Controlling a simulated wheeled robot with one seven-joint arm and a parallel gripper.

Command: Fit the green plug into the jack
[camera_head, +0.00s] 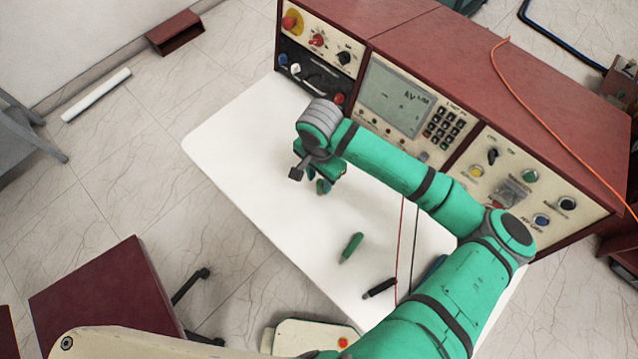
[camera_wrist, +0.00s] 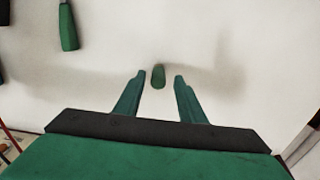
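My gripper (camera_head: 318,186) is above the white table, its two fingers apart in the wrist view (camera_wrist: 159,78). A small green plug-like piece (camera_wrist: 158,77) shows between the fingertips, with a gap on each side. Its far end and height above the table are unclear. Another green plug (camera_head: 351,247) lies on the table, right of and nearer than my gripper in the head view; it also shows at the wrist view's top left (camera_wrist: 68,27). I cannot single out the jack; my arm covers part of the cabinet front.
The white table (camera_head: 240,130) is mostly clear at left. A black plug (camera_head: 379,288) lies near its front edge, beside thin red and black leads. A dark red cabinet (camera_head: 455,60) with knobs, a screen (camera_head: 397,95) and a keypad stands along the back. An orange cable (camera_head: 540,120) hangs over it.

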